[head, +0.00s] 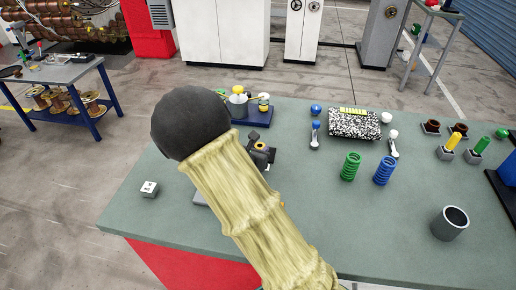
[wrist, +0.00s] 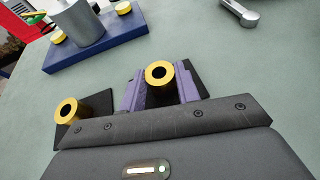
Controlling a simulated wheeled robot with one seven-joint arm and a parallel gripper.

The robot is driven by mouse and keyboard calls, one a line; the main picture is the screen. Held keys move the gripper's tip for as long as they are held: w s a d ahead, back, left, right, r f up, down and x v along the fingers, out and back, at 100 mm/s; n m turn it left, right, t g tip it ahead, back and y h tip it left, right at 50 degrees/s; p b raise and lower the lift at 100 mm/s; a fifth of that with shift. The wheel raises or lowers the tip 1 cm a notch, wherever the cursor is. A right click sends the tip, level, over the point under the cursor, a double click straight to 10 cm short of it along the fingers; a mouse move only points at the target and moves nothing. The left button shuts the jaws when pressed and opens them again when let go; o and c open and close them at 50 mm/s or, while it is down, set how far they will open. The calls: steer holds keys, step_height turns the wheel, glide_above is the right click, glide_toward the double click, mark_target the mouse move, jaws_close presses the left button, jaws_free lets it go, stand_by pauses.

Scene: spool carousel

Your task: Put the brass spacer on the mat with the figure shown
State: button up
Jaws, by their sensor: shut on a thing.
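My gripper (wrist: 160,86) is shut on a brass spacer (wrist: 158,72), a short ring with a dark hole, held between its purple pads. In the head view my gripper (head: 262,152) shows beside my arm, over the bench's left part.
A blue base (wrist: 100,50) with a grey cylinder and brass pieces stands behind the gripper. Farther right are a speckled block (head: 354,125), a green spring (head: 350,167), a blue spring (head: 384,171) and a grey cup (head: 450,223). The bench front between springs and cup is clear.

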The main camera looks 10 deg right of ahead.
steer(key=shift+f, duration=0.2)
steer(key=o, duration=1.2)
steer(key=shift+r, duration=0.1)
steer(key=shift+c, duration=0.2)
steer(key=shift+r, duration=0.1)
steer(key=v, duration=1.2)
steer(key=shift+s, duration=0.15)
